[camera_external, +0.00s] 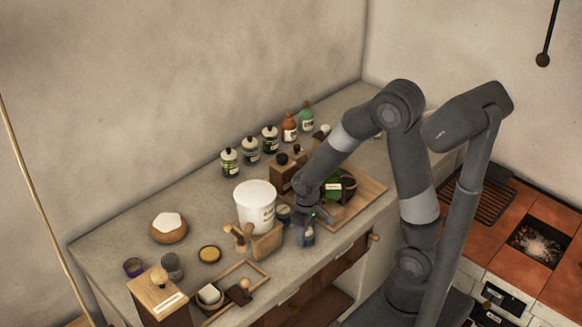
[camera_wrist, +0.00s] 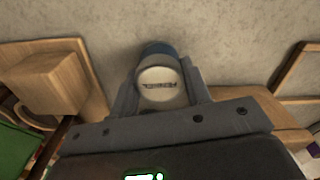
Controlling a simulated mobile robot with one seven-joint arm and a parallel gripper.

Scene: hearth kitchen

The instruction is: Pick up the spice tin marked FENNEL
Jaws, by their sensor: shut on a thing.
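A round tin (camera_wrist: 160,84) with a blue side and a pale lid shows in the wrist view. Dark lettering crosses its lid, but it is too blurred for me to read as FENNEL. My gripper (camera_wrist: 160,92) is shut on this tin, with one finger on each side of it. In the external view my gripper (camera_external: 312,216) is low at the front of the counter, right of the white tub. A bluish tin (camera_external: 308,238) shows at its fingertips, partly hidden by them.
A white tub (camera_external: 256,205) and a wooden box (camera_external: 266,243) stand close on the left. A wooden tray (camera_external: 371,194) with green and dark tins lies to the right. Several bottles (camera_external: 250,150) line the wall. Bare counter (camera_external: 205,207) shows left of the tub.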

